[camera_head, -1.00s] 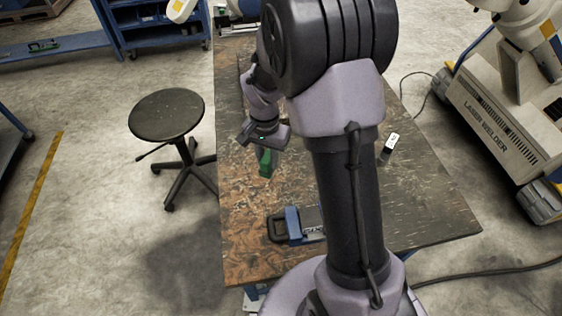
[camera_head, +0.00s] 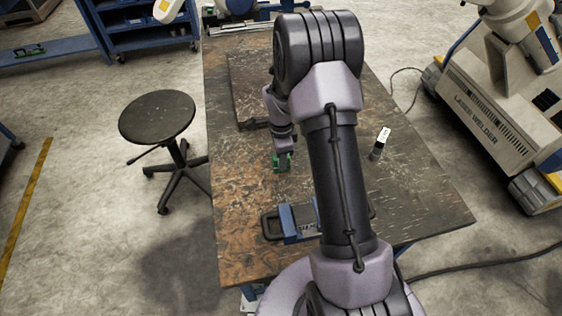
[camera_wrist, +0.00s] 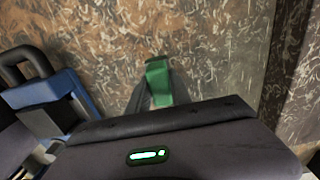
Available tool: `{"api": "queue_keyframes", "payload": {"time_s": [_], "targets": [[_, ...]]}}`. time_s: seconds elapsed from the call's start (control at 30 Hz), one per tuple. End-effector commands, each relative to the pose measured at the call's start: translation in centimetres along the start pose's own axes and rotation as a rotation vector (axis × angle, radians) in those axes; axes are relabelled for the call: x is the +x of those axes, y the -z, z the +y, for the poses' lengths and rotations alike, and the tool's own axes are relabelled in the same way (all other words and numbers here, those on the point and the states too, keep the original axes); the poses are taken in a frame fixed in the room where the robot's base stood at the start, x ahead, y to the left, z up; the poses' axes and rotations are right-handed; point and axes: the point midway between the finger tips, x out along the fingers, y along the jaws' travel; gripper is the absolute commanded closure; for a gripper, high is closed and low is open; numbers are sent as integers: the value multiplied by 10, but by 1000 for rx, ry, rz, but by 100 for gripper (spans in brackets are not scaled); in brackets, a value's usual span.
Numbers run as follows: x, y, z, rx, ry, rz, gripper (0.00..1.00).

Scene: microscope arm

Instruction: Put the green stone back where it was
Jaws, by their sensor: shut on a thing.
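The green stone (camera_head: 282,162) is a small green block between the fingers of my gripper (camera_head: 282,166). In the wrist view the green stone (camera_wrist: 159,82) shows between the two dark fingers of my gripper (camera_wrist: 158,90), which are shut on it. The stone is over the worn wooden table top (camera_head: 240,200), beyond the blue and grey device. I cannot tell whether its underside touches the table.
A blue and grey device with dark handles (camera_head: 298,220) lies nearer the front; it also shows in the wrist view (camera_wrist: 45,92). A small black and white item (camera_head: 380,141) is at right. A dark board (camera_head: 250,75) lies farther back. The table's left part is clear.

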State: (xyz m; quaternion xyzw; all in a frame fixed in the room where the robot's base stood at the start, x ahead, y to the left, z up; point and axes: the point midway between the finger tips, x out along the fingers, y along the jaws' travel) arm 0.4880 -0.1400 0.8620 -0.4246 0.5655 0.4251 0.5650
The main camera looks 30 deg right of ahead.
Motion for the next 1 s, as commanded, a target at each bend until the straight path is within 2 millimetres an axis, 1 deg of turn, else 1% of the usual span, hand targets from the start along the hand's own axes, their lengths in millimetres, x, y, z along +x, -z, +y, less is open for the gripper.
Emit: {"api": "queue_keyframes", "payload": {"time_s": [0.03,0.2,0.33,0.37,0.4,0.47,0.77,0.87,0.97,1.0], "targets": [[5,0,-1,0,2,0,100],[3,0,-1,-1,2,0,100],[7,0,-1,-1,2,0,100],[7,0,0,-1,2,0,73],[6,0,0,-1,2,0,65],[6,0,0,-1,2,0,53],[5,0,0,-2,2,0,53],[-9,0,-1,-2,3,0,53],[-37,0,-1,-1,5,0,53],[-50,0,-1,-1,5,0,53]]}}
